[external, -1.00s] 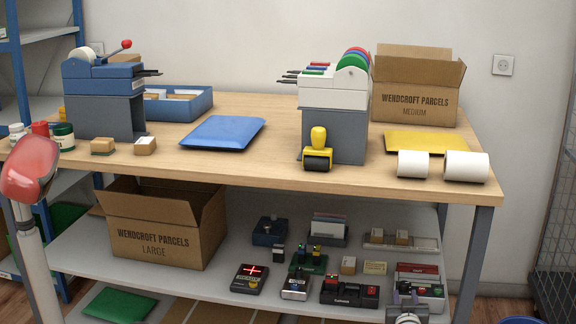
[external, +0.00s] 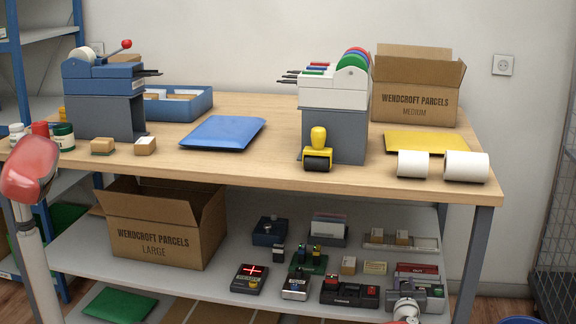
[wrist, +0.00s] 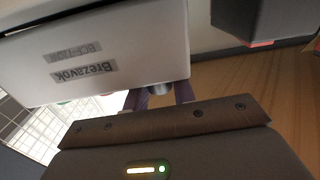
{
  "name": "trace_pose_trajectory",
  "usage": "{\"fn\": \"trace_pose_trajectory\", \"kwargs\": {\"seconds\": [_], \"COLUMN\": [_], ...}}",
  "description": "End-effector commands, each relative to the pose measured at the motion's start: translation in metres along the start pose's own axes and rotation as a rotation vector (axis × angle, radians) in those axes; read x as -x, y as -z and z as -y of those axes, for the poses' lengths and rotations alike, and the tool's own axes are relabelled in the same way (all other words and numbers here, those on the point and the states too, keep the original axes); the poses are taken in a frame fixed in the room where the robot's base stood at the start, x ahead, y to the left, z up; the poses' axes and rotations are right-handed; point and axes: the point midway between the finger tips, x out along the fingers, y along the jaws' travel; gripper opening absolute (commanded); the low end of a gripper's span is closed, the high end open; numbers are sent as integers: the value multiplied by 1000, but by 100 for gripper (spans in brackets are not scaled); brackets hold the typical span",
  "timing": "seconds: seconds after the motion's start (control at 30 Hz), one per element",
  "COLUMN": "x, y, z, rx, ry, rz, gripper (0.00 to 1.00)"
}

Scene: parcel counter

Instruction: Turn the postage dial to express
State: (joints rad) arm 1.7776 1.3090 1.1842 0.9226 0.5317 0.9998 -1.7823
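I cannot make out for certain which device carries the postage dial, and no express marking is readable. A blue box with a round knob (external: 270,230) stands on the lower shelf. My gripper (external: 420,296) is low at the right in the external view, in front of a light device with a red panel (external: 417,269), partly covering it. In the wrist view, two purplish fingers of my gripper (wrist: 160,100) stand apart with a small grey cylinder (wrist: 161,88) between them. Their tips are hidden behind a pale, upside-down labelled casing (wrist: 100,50). I see nothing clearly held.
The lower shelf (external: 200,285) holds several small devices, including a dark one with a red cross light (external: 250,278) and one with red buttons (external: 350,291). A large carton (external: 155,235) stands at its left. The wooden counter (external: 250,170) lies above the shelf.

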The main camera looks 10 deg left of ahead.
Motion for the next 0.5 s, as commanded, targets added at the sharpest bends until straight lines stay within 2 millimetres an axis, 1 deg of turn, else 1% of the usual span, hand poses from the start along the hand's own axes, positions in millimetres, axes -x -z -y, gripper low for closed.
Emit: {"fn": "trace_pose_trajectory", "kwargs": {"seconds": [0.27, 0.5], "x": [1, 1], "y": [-3, -3], "z": [1, 2], "rx": [0, 0], "ry": [-36, -169], "rz": [2, 10], "gripper": [3, 3]}}
